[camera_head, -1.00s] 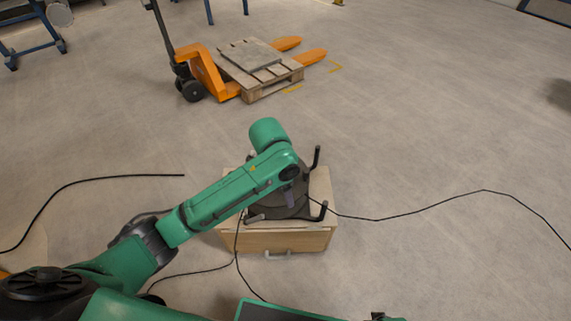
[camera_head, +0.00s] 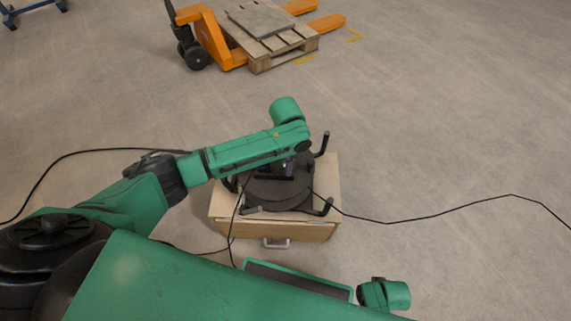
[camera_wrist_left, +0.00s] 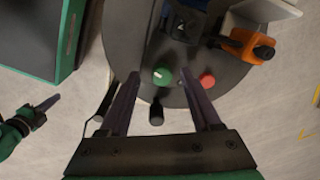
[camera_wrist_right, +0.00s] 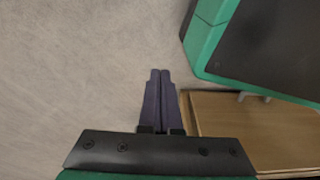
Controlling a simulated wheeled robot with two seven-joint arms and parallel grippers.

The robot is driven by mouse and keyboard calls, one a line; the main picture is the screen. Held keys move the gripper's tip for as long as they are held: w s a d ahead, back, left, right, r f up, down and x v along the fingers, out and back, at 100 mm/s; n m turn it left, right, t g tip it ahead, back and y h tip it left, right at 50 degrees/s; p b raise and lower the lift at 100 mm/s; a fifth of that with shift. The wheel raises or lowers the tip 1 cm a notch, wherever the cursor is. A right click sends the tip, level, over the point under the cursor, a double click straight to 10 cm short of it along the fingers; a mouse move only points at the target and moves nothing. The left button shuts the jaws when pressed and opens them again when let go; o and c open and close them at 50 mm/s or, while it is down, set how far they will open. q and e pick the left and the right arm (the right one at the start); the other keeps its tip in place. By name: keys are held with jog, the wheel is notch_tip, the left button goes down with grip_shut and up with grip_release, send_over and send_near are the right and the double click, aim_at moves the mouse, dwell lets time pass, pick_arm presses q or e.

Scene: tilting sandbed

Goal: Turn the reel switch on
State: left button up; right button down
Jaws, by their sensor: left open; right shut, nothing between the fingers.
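The reel (camera_head: 262,195) is a dark round drum with black legs, on a wooden box. In the left wrist view its dark face (camera_wrist_left: 125,30) carries a green round knob (camera_wrist_left: 161,76) with a pale mark and a red round button (camera_wrist_left: 207,80) to its right. My left gripper (camera_wrist_left: 158,76) is open and empty above this face. The green knob shows between its fingers; I cannot tell whether they touch. In the head view my arm hides most of it. My right gripper (camera_wrist_right: 160,74) is shut and empty, away from the reel, over floor beside the box.
The wooden box (camera_head: 270,230) has a front handle. Black cables (camera_head: 440,210) run across the floor on both sides. An orange part (camera_wrist_left: 243,44) stands on the reel face near the red button. A pallet (camera_head: 275,50) on an orange pallet truck stands behind. Floor to the right is mostly open.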

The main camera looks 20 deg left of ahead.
pick_arm(q)
jog(key=shift+w+f, duration=0.1)
jog(key=shift+f, duration=0.4)
jog(key=shift+c, duration=0.2)
grip_shut()
jog(key=shift+r, duration=0.1)
